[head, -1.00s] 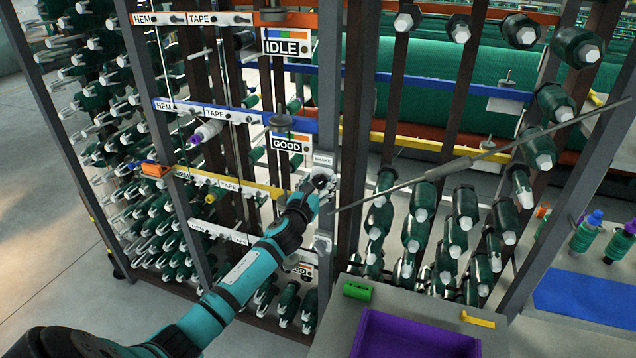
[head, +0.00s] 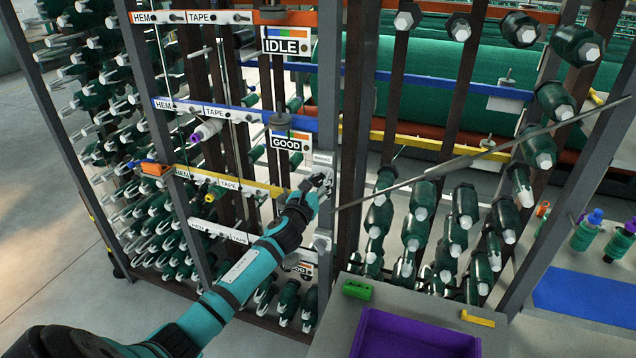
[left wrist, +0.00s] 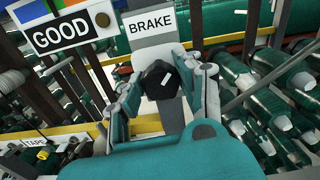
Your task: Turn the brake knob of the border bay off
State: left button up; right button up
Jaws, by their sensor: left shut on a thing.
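The brake knob (left wrist: 160,78) is black with a white pointer mark, under a plate reading BRAKE (left wrist: 151,24) in the left wrist view. My left gripper (left wrist: 164,88) is shut on the knob, one finger on each side of it. The pointer mark looks tilted in that view. In the head view my left gripper (head: 318,182) is at the grey post just below the small BRAKE label (head: 323,159), and it mostly hides the knob. A GOOD sign (head: 290,141) hangs to the upper left of the knob. My right gripper is not in view.
An IDLE sign (head: 287,42) hangs higher up. Rails labelled HEM and TAPE cross the rack at left. Green bobbins (head: 463,208) fill the rack at right, with a long thin rod crossing before them. A purple tray (head: 415,335) sits at the front.

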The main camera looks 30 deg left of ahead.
pick_arm(q)
jog(key=n, duration=0.5)
jog(key=shift+b, duration=0.3)
jog(key=n, duration=0.4)
jog(key=shift+a+f+n, duration=0.1)
jog(key=shift+n, duration=0.2)
jog(key=n+b, duration=0.1)
jog(key=n, duration=0.3)
jog(key=shift+f+n, duration=0.1)
jog(key=shift+n, duration=0.2)
jog(key=n, duration=0.3)
jog(key=shift+n, duration=0.3)
jog(key=n, duration=0.4)
jog(key=shift+f+n, duration=0.1)
jog(key=shift+n, duration=0.2)
jog(key=n, duration=0.3)
jog(key=shift+f+n, duration=0.1)
jog(key=shift+n, duration=0.2)
jog(key=n, duration=0.4)
jog(key=shift+n, duration=0.3)
jog(key=n, duration=0.4)
jog(key=shift+f+p, duration=0.1)
jog(key=shift+p, duration=0.2)
jog(key=shift+n, duration=0.4)
